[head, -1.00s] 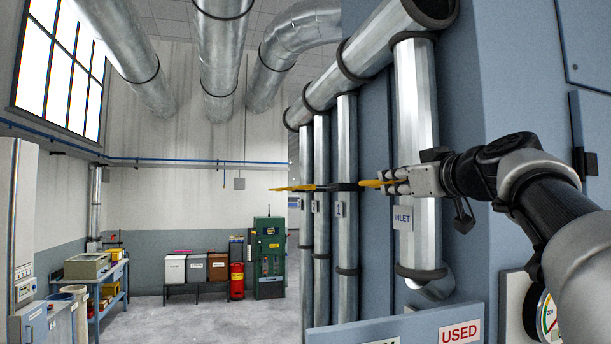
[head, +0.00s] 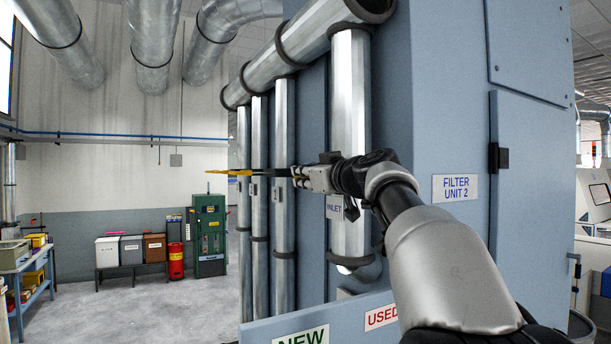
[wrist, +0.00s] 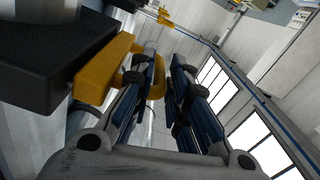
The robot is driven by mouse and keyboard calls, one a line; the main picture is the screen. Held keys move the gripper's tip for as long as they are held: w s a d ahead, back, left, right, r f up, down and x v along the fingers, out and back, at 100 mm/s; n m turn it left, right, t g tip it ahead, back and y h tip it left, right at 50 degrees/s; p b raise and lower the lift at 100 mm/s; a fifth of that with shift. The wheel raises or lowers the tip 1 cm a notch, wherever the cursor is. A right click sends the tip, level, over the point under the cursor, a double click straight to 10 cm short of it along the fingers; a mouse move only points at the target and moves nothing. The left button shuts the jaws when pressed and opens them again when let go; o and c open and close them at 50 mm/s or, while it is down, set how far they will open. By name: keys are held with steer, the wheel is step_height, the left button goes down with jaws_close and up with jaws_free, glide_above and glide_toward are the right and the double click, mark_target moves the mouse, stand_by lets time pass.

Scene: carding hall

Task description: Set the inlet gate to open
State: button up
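The inlet duct (head: 350,100) is a shiny vertical pipe on the blue filter unit, with an INLET label (head: 335,207). My gripper (head: 297,175) is at label height, its fingers pointing left across the duct. A bit of yellow shows at its tips. In the wrist view a yellow gate handle (wrist: 92,78) joins a black block (wrist: 50,65) at the left. My gripper (wrist: 165,78) has a narrow gap between its dark blue finger pads. The left finger overlaps the handle, and some yellow shows beside its pad. Contact is unclear.
Thinner ducts (head: 283,130) stand left of the inlet, with more yellow handles (head: 230,172) there. A panel with NEW and USED signs (head: 383,317) lies below my arm. A green machine (head: 209,238) and bins (head: 130,250) stand far back.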

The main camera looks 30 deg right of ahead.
jaws_close()
stand_by(0.3)
